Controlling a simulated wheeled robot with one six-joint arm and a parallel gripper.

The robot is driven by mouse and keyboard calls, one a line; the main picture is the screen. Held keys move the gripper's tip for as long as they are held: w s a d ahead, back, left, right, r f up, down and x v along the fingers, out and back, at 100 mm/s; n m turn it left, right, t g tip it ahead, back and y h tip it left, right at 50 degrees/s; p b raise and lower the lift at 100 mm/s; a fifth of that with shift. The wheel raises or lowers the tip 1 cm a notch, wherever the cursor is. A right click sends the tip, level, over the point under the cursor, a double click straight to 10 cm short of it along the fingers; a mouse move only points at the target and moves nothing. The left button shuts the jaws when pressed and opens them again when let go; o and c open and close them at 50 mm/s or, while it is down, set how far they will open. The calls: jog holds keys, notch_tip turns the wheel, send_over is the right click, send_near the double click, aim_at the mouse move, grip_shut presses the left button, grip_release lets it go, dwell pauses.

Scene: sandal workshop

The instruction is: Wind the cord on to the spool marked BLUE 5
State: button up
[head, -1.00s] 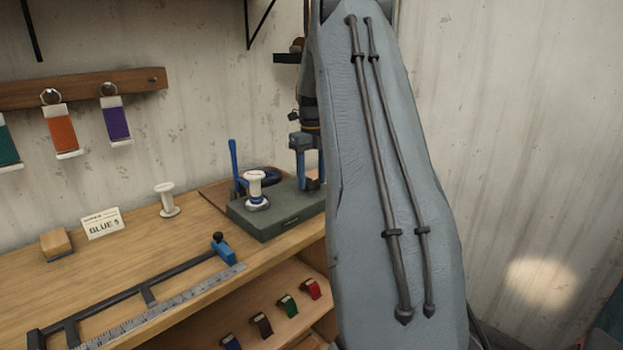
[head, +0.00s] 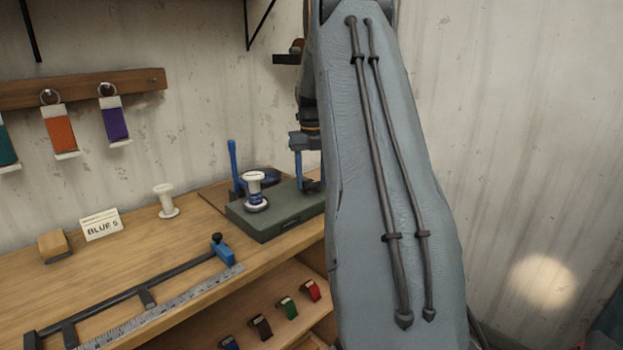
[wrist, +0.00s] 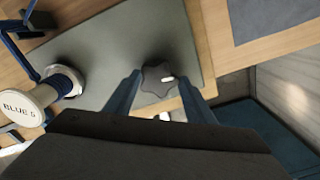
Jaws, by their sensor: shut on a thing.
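The white spool marked BLUE 5 (wrist: 45,95) stands at the left of the wrist view with dark blue cord around its core. In the head view this spool (head: 255,180) stands upright on a grey-green base block (head: 275,225). A dark lobed knob (wrist: 158,78) sits at the right end of the base. My gripper (wrist: 158,90) is shut on the knob, one blue finger on each side. In the head view my gripper (head: 309,180) is at the base's right end, partly hidden by my arm. A blue post (head: 235,168) stands behind the spool.
A bare white spool (head: 165,202), a BLUE 5 card (head: 101,225) and a wooden block (head: 54,245) stand on the bench left of the base. A ruler frame (head: 150,310) lies in front. Colour tags (head: 59,130) hang on the wall rail.

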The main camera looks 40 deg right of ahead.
aim_at(311, 183)
jog(key=shift+w+r, duration=0.1)
jog(key=shift+r, duration=0.05)
jog(key=o, duration=1)
jog(key=shift+o, duration=0.2)
jog(key=shift+r+b, duration=0.85)
jog(key=shift+r, duration=3)
